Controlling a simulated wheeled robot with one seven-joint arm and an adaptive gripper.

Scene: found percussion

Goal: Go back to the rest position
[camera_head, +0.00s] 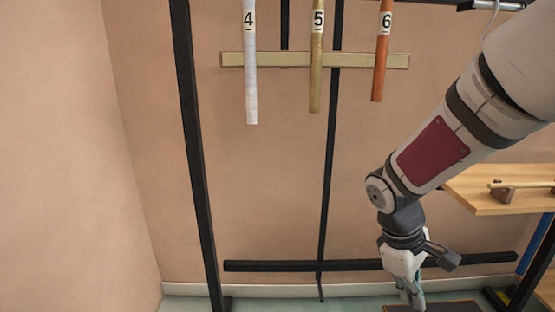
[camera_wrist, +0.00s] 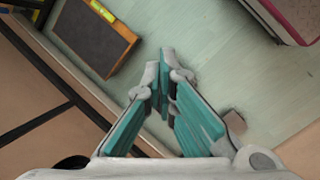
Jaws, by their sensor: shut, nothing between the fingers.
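My gripper (camera_head: 416,298) hangs at the lower right in the head view, pointing down, with its fingertips close together. In the wrist view my gripper (camera_wrist: 166,62) shows two teal-padded fingers that meet near their tips, with nothing visible between them. Below it is a pale green floor (camera_wrist: 205,50). The gripper is well below the hanging tubes and touches nothing that I can see.
Tubes numbered 4 (camera_head: 250,70), 5 (camera_head: 316,70) and 6 (camera_head: 381,60) hang from a black frame (camera_head: 195,150). A wooden shelf (camera_head: 490,203) stands right of my arm. A dark wood-edged board (camera_wrist: 95,38) lies at upper left in the wrist view.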

